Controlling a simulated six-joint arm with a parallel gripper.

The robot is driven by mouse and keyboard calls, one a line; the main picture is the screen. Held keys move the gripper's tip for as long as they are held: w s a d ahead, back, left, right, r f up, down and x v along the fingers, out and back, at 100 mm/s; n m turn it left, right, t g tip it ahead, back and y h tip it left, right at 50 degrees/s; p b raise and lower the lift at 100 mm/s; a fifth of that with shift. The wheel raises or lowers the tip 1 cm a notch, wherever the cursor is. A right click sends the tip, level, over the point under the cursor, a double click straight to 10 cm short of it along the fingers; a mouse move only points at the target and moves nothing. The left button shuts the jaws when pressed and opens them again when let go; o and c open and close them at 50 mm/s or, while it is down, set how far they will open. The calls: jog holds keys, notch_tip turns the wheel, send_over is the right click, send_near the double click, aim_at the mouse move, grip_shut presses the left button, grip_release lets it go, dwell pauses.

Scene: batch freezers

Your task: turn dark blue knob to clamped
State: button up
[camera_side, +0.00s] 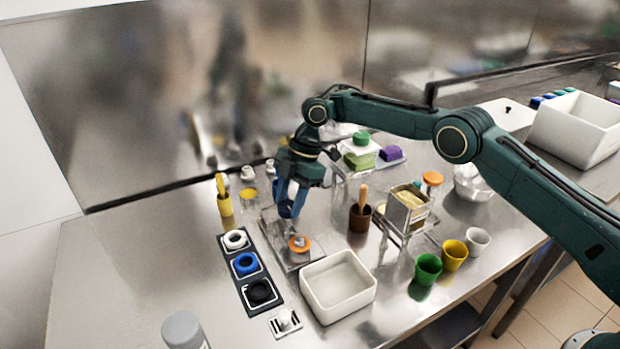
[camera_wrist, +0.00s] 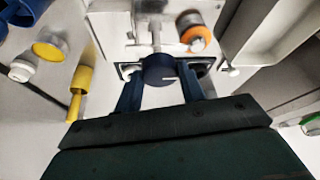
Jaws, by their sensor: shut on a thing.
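In the side view my gripper (camera_side: 289,208) points down at the back of a metal plate, and the knob cannot be told apart from the fingers there. I cannot read any clamped marking.
An orange-rimmed round part (camera_side: 299,244) sits close in front of my gripper. A white bin (camera_side: 338,309), a dark panel with white, blue and black rings (camera_side: 245,264), a yellow holder (camera_side: 224,204) and a brown cup (camera_side: 361,219) stand around it.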

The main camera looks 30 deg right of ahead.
jog(key=shift+r, duration=0.1)
jog(key=o, duration=1)
jog(key=shift+c, duration=0.2)
jog(key=shift+m, duration=0.3)
jog(key=shift+s+m+t, duration=0.1)
jog(key=shift+m+t, duration=0.3)
jog(key=shift+m, duration=0.4)
jog(key=m+t, duration=0.1)
jog(key=m, duration=0.2)
jog(key=shift+s, duration=0.15)
jog(key=shift+d+r+t, duration=0.1)
jog(key=shift+r+t, duration=0.05)
jog(key=shift+t, duration=0.15)
jog(key=v, duration=1.3)
jog(key=shift+r, duration=0.15)
jog(key=shift+d+r, duration=0.1)
